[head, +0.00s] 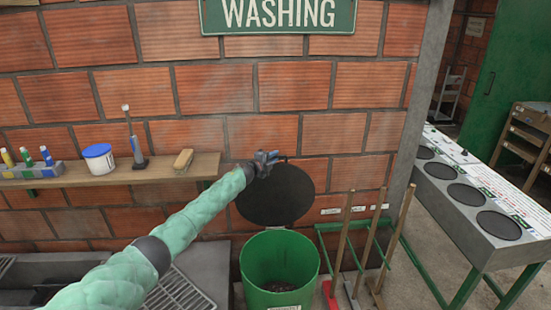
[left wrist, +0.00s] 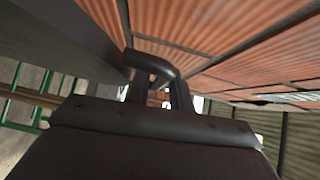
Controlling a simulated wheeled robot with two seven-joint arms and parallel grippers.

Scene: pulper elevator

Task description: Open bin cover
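The green bin (head: 280,262) stands on the floor against the brick wall, with dark contents inside. Its round black cover (head: 276,196) is raised, standing nearly upright against the wall above the back rim, so the bin mouth is uncovered. My left gripper (head: 267,158) is at the cover's upper left edge. In the left wrist view, my left gripper (left wrist: 158,92) has a dark bent bar close to its fingers; I cannot tell whether they are closed on it. My right gripper is not in view.
A wooden shelf (head: 125,173) with a white-and-blue tub (head: 98,157) and brushes is at left. A sink area (head: 200,270) lies below it. Wooden-handled tools (head: 366,250) stand right of the bin. A grey counter (head: 470,205) with round black covers is at far right.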

